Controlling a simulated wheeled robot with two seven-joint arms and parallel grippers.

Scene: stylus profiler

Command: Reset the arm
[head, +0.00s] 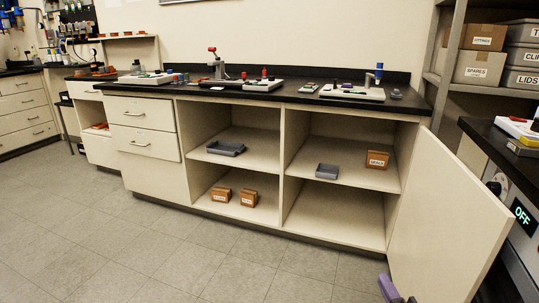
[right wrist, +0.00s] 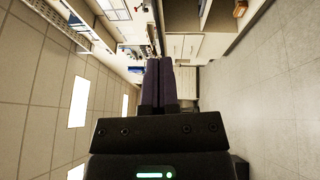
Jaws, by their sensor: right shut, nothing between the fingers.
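My right gripper (head: 389,289) shows only as a purple finger and a dark part at the bottom edge of the head view, in front of the open cabinet door. In the right wrist view its two purple fingers (right wrist: 159,66) are together with nothing between them. It is away from the bench and touches nothing that I can see. My left gripper is in neither view. I cannot tell which is the profiler.
The cabinet door (head: 450,225) stands open at the right. The shelves hold grey trays (head: 226,148) and small brown boxes (head: 377,160). A side bench with an "OFF" display (head: 523,215) is at the right edge. The tiled floor (head: 150,240) is clear.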

